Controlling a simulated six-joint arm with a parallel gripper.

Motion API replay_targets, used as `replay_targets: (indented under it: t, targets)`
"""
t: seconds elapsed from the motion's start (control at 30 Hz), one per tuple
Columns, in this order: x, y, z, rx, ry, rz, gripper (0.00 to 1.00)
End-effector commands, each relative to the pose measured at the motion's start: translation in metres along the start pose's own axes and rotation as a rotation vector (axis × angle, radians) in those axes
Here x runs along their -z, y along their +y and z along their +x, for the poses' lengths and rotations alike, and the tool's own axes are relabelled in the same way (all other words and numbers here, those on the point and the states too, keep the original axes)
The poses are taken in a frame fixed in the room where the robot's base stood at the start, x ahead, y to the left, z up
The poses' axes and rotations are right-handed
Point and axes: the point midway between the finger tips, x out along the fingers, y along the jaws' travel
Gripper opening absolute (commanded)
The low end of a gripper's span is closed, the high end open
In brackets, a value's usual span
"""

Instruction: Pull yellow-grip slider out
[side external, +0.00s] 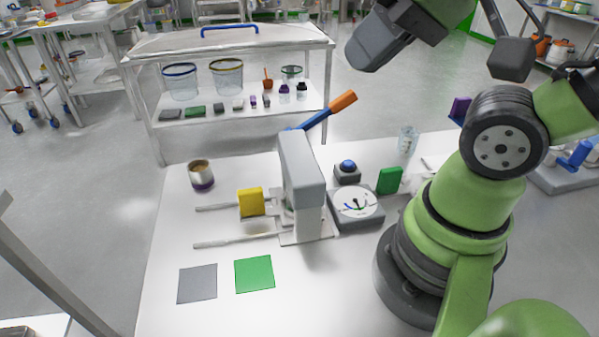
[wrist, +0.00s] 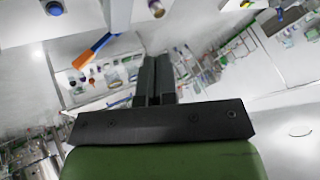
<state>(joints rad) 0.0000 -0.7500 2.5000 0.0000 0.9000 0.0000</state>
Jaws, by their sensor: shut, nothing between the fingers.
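The yellow grip (side external: 251,202) of the slider stands upright on the table, beside the left side of a grey press (side external: 300,165). Two thin pale rails (side external: 232,241) run left from the press base, one behind and one in front of the grip. Part of a yellow piece, likely the grip, shows at the top edge of the wrist view (wrist: 245,4). My gripper (wrist: 155,60) is shut and empty in the wrist view, its two dark fingers together. It is away from the slider and touches nothing visible.
The press has an orange-ended blue lever (side external: 340,102) sticking up right. A blue button (side external: 347,167), round dial (side external: 356,203) and green block (side external: 390,180) stand right of it. A cup (side external: 202,175) stands back left. Flat grey (side external: 197,284) and green (side external: 254,274) squares lie in front.

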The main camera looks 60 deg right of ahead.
Motion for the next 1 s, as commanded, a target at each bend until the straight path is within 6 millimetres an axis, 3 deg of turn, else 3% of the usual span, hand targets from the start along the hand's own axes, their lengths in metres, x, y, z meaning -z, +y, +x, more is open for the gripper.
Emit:
replay_targets:
  t: [0.27, 0.43, 0.57, 0.6, 0.63, 0.8, 1.0]
  targets:
    - [0.000, 0.000, 0.000, 0.000, 0.000, 0.000, 0.00]
    - [0.004, -0.001, 0.003, -0.008, -0.015, 0.011, 0.34]
    - [0.018, -0.004, 0.017, -0.044, -0.072, 0.059, 0.64]
    - [0.024, -0.006, 0.025, -0.063, -0.097, 0.080, 0.74]
    - [0.028, -0.007, 0.031, -0.078, -0.116, 0.097, 0.74]
    - [0.050, -0.011, 0.078, -0.172, -0.221, 0.196, 0.74]
    - [0.057, -0.011, 0.149, -0.297, -0.326, 0.296, 0.74]
